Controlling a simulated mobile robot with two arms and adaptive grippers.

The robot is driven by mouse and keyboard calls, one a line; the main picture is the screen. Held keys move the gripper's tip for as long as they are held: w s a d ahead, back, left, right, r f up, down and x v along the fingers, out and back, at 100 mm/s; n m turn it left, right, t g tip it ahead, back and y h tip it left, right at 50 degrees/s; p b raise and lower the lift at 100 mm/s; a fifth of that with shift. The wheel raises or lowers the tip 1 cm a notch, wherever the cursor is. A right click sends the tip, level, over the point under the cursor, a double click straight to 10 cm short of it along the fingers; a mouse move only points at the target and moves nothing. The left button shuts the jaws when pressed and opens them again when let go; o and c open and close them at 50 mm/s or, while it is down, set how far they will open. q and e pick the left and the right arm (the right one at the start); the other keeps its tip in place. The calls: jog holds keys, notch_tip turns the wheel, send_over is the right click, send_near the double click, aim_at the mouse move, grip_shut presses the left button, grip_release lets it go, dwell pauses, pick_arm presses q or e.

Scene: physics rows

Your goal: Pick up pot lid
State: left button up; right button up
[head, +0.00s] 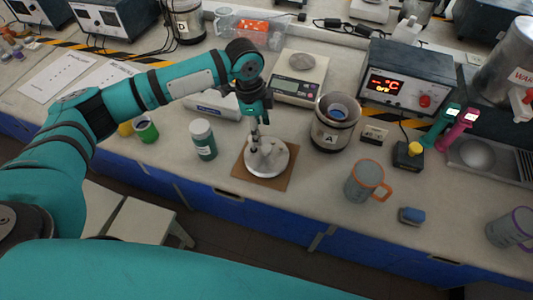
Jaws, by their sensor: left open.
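The pot lid (279,162) is a round, light metal disc lying on a brown square board (282,182) near the front edge of the bench. My left gripper (261,148) points down over the middle of the lid, with its fingers open around or just above the lid's centre. The fingers hide the centre, so I cannot tell whether they touch a knob. A metal pot (332,133) marked "A" stands to the right of the lid, open at the top. My right gripper is not in view.
A teal jar (204,140) stands left of the board. A scale (300,75) is behind, and a controller box (406,78) is behind the pot. A grey mug (364,181) with an orange handle and a blue block (411,216) are to the right.

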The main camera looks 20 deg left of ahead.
aim_at(266, 147)
pick_arm(q)
jog(key=f, duration=0.2)
jog(key=shift+d+f, duration=0.2)
jog(key=shift+f, duration=0.15)
jog(key=f+p, duration=0.1)
jog(key=f, duration=0.1)
jog(key=d+f, duration=0.1)
jog(key=f, duration=0.1)
jog(key=shift+s+d+p, duration=0.1)
jog(key=shift+d+p, duration=0.1)
jog(key=shift+p, duration=0.2)
jog(key=shift+f, duration=0.6)
grip_shut()
